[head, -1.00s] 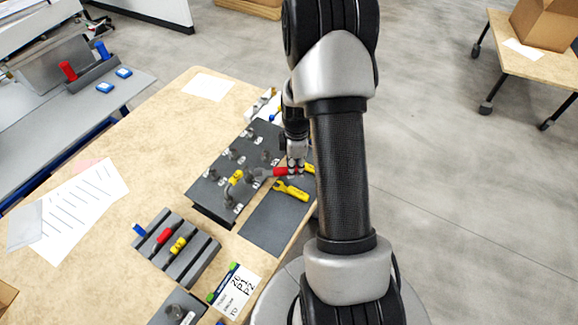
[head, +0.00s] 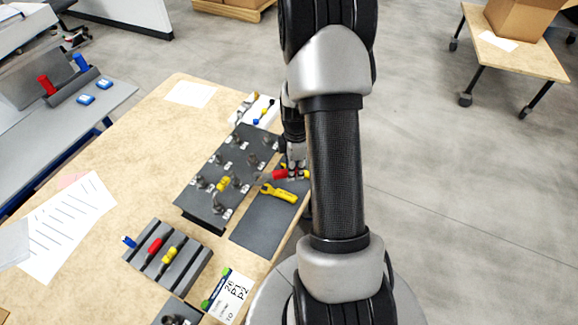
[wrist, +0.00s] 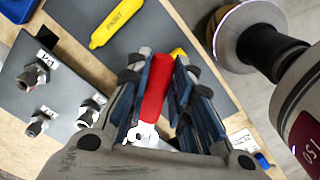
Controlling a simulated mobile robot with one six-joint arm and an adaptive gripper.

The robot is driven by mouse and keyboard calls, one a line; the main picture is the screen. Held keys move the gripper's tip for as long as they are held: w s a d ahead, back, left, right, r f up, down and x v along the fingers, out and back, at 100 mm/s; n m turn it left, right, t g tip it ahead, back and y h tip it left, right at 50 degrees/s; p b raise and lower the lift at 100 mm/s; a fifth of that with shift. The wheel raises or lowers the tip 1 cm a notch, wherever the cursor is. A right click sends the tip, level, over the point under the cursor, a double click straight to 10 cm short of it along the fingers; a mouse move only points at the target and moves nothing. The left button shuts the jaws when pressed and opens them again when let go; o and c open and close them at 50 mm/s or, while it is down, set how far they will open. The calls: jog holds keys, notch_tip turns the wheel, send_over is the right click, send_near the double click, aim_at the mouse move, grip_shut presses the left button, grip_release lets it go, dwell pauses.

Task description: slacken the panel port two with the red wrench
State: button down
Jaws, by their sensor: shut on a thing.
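My gripper (head: 292,168) is shut on the red wrench (head: 280,174), beside the right edge of the dark port panel (head: 184,207). In the wrist view the red handle (wrist: 155,88) lies between the finger pads, with a silver part (wrist: 143,132) low between them. The wrench's jaw is too small or hidden to make out. The panel carries several metal ports with small white labels. Ports also show in the wrist view (wrist: 32,76). I cannot tell which is port two.
A yellow wrench (head: 280,193) lies on the dark mat (head: 258,232) right of the panel. A grey slotted rack (head: 190,272) with coloured-handled items stands in front, near a label card (head: 232,291). A white tray (head: 243,103) stands behind the panel. The table's left side holds papers.

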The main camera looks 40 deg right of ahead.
notch_tip(320, 180, up, 7)
jog(key=p, duration=0.5)
jog(key=shift+s+r, duration=0.1)
jog(key=shift+r, duration=0.05)
